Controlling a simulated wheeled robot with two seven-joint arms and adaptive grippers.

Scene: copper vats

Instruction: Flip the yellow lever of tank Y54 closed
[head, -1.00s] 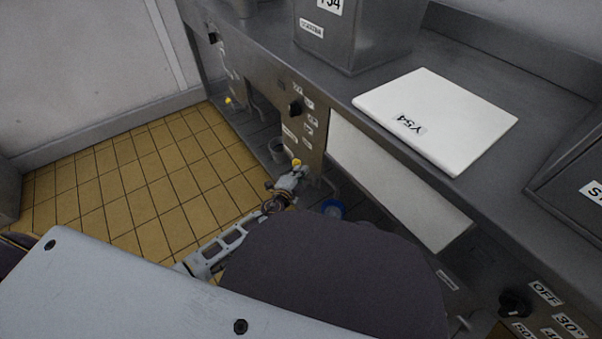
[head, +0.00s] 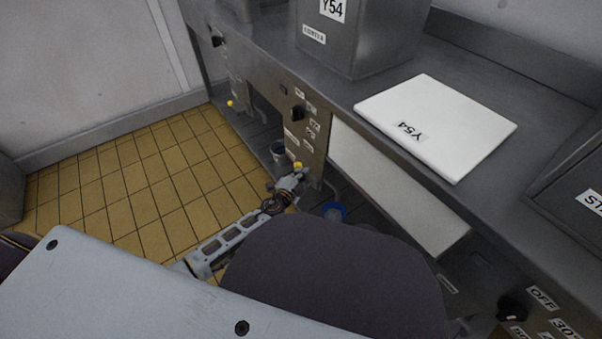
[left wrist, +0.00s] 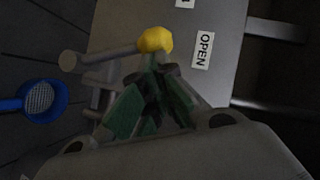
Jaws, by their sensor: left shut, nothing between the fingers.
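The tank marked Y54 (head: 345,45) stands on the counter at the top of the head view. The yellow lever (head: 298,166) shows as a small yellow knob low on the front panel below it. In the left wrist view the yellow knob (left wrist: 155,40) sits at the end of a grey stem, beside a white OPEN label (left wrist: 203,50). My left gripper (head: 292,184) is low in front of the panel, just under the knob in the head view. In the wrist view its fingers (left wrist: 150,92) are together and empty, close below the knob; contact cannot be told. My right gripper is not in view.
A white lid (head: 437,125) labelled Y54 lies on the counter. A black dial (head: 297,114) is on the panel. A second yellow knob (head: 231,103) is further left. A blue strainer (left wrist: 40,98) is left of the gripper. The tiled floor (head: 140,175) is clear.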

